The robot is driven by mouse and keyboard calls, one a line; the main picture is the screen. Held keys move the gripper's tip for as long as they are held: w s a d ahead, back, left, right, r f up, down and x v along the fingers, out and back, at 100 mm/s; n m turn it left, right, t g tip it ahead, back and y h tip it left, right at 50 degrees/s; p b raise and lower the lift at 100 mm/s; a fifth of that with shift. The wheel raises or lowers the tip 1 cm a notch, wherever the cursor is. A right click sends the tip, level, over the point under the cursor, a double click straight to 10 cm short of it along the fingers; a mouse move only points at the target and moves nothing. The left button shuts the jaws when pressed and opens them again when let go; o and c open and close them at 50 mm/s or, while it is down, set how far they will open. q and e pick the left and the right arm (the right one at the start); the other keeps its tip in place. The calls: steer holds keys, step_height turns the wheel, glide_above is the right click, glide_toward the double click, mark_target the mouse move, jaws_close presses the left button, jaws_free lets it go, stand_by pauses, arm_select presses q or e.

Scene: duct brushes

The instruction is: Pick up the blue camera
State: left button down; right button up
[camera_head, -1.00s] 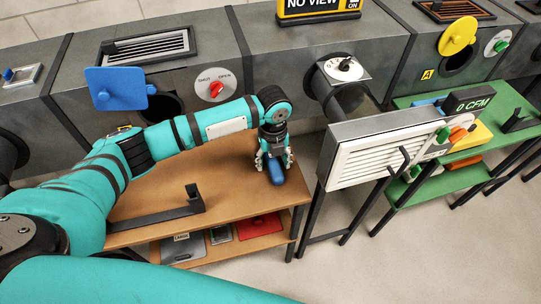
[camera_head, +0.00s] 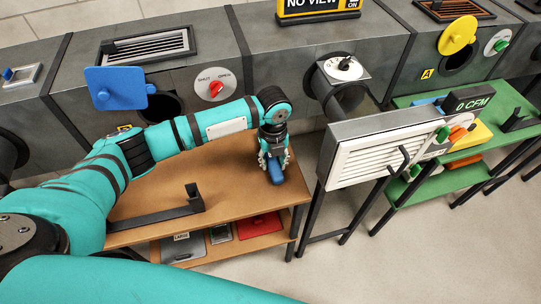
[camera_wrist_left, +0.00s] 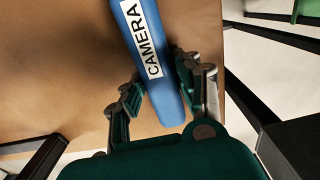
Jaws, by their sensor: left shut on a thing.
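The blue camera (camera_head: 276,174) is at the right end of the wooden table (camera_head: 240,197). In the left wrist view the camera (camera_wrist_left: 146,50) is a long blue body with a white "CAMERA" label. My left gripper (camera_head: 273,158) points down over it. In the left wrist view my left gripper (camera_wrist_left: 157,92) has one finger on each side of the camera and is shut on it. I cannot tell whether the camera touches the tabletop. My right gripper is not in view.
A black bracket (camera_head: 160,217) lies on the table's left part. A lower shelf holds a red plate (camera_head: 260,227) and other items. Grey ducts (camera_head: 190,80) run behind. A white louvred grille (camera_head: 375,160) on a black stand is close to the right.

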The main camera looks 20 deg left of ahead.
mark_target(273, 162)
arm_select(q)
steer(key=shift+r, duration=0.5)
steer(key=r, duration=0.2)
steer(key=shift+s+d+r, duration=0.15)
steer(key=shift+s+r, duration=0.1)
steer(key=shift+r, duration=0.05)
steer(key=s+d+r, duration=0.1)
steer(key=s+d, duration=0.2)
steer(key=s, duration=0.4)
steer(key=s+d, duration=0.3)
steer(key=s, duration=0.4)
step_height(273, 162, up, 6)
steer(key=p, duration=0.5)
steer(key=shift+s+f+p, duration=0.15)
steer(key=shift+f+p, duration=0.1)
steer(key=shift+p, duration=0.1)
